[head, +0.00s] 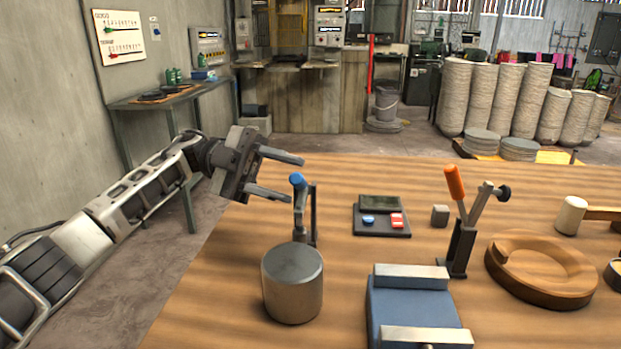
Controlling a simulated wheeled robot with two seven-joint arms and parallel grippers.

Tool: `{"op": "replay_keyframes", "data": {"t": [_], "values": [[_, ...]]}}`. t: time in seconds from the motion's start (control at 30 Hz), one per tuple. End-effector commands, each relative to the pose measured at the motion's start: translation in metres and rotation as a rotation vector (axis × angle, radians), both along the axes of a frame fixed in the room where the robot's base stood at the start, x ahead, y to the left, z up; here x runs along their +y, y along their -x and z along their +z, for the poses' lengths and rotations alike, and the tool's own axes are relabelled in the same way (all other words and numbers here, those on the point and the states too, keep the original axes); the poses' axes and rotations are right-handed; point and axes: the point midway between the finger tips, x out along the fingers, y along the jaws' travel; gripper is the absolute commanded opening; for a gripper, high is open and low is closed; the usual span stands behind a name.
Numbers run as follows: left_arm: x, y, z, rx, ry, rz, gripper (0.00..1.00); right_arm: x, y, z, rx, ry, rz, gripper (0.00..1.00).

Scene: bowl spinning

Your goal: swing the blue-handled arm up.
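The blue-handled arm (299,207) is a short grey lever with a blue knob (297,180) on top. It stands nearly upright beside a thin grey post, behind a grey metal cylinder (292,284) that hides part of its foot. My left gripper (296,179) reaches in from the left with its two fingers spread apart and pointing right. The fingertips are close to the blue knob, which appears between them in the picture. I cannot tell whether they touch it or differ in depth. No object is held. My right gripper is out of view.
Right of the lever are a small black panel (381,222) with blue and red buttons, a grey cube (440,215), an orange-handled clamp (462,240), a blue vise-like block (415,312), a wooden ring (541,275) and a mallet (571,215). The wooden table (225,318) is bare at front left.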

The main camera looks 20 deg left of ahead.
Motion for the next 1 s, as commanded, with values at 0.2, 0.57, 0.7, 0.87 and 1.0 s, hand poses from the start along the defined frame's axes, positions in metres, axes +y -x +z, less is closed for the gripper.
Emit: {"op": "replay_keyframes", "data": {"t": [0.2, 0.57, 0.7, 0.87, 1.0], "values": [[-0.036, 0.009, 0.0, 0.002, -0.001, -0.002, 0.39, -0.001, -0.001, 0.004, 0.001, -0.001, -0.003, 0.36], [-0.051, 0.012, 0.0, 0.001, 0.0, 0.0, 0.39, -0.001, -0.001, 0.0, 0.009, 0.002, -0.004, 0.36], [-0.051, 0.012, 0.0, 0.001, 0.0, 0.0, 0.37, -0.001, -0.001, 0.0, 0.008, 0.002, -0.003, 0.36], [-0.051, 0.012, 0.0, 0.001, 0.0, 0.0, 0.0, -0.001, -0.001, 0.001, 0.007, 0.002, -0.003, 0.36], [-0.05, 0.012, 0.0, 0.002, 0.0, 0.0, 0.0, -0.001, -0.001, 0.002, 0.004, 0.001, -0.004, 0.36]]}}
